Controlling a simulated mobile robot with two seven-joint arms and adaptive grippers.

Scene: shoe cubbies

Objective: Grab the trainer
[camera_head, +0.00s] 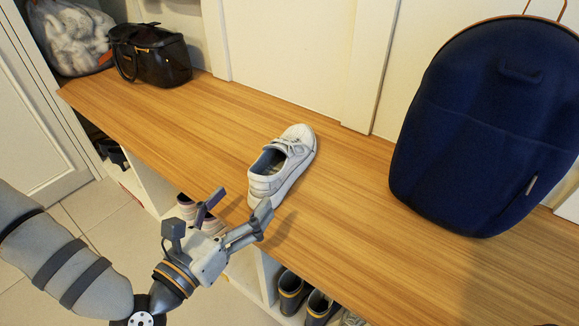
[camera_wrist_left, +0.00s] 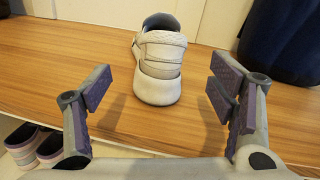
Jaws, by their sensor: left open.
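The white trainer (camera_head: 284,163) stands upright on the wooden bench top, its heel towards the front edge and its toe towards the wall. In the left wrist view the trainer (camera_wrist_left: 160,65) shows from behind, centred between my fingers and beyond their tips. My left gripper (camera_head: 236,204) is open and empty, near the bench's front edge just short of the heel. Its two fingers also show spread apart in the left wrist view (camera_wrist_left: 165,93). My right gripper is not in view.
The wooden bench (camera_head: 345,235) is clear around the trainer. A navy backpack (camera_head: 490,125) stands to the right, and a black handbag (camera_head: 150,55) at the far left beside a clear bag (camera_head: 70,35). Cubbies below hold boots (camera_head: 292,292) and other shoes (camera_wrist_left: 30,145).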

